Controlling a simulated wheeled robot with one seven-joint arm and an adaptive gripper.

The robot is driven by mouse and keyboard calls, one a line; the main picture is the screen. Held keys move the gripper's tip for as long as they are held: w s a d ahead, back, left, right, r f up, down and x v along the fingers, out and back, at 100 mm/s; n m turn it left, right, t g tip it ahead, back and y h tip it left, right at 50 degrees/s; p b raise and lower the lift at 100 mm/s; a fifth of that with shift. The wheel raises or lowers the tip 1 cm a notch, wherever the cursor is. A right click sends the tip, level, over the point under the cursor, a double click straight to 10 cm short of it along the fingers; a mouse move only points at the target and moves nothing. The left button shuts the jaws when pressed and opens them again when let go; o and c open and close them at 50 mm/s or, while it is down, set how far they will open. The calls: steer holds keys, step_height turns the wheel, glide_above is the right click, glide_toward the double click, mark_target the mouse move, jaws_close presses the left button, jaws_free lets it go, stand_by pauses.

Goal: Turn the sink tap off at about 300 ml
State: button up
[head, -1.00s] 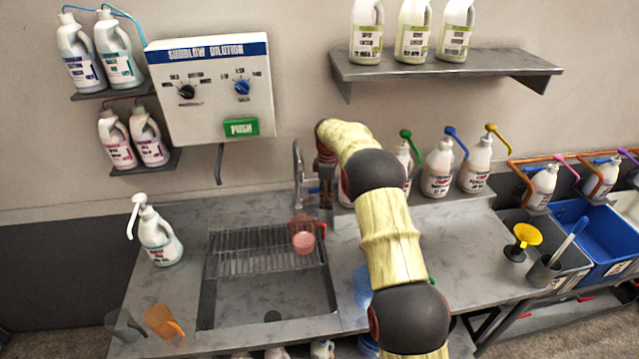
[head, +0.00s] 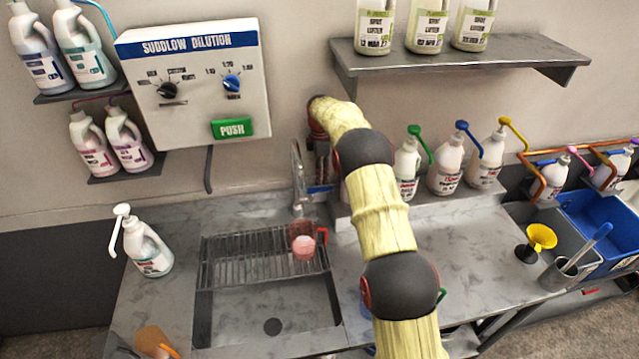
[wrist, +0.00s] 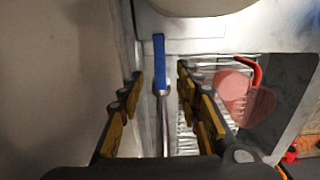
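The metal sink tap (head: 297,178) stands behind the sink in the head view, with its blue lever (head: 321,188) to the right. In the wrist view the blue-ended lever (wrist: 160,62) lies between the fingers of my gripper (wrist: 159,78). The fingers are open, with a gap on both sides of the lever. In the head view my gripper is mostly hidden behind my arm. A clear jug with a red handle (head: 303,242) sits on the rack under the tap and holds pink liquid. It also shows in the wrist view (wrist: 238,92). Its level marks are too small to read.
A wire rack (head: 228,262) spans the sink. A white pump bottle (head: 147,248) stands left, with an orange jug (head: 152,341) at the front. The dilution panel (head: 195,85) hangs on the wall. Colour-topped bottles (head: 446,168) stand right of my arm. The right worktop (head: 470,240) is mostly clear.

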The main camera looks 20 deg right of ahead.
mark_target(320, 189)
step_height(320, 189, down, 6)
steer(key=shift+r, duration=0.1)
steer(key=shift+c, duration=1.2)
jaws_close()
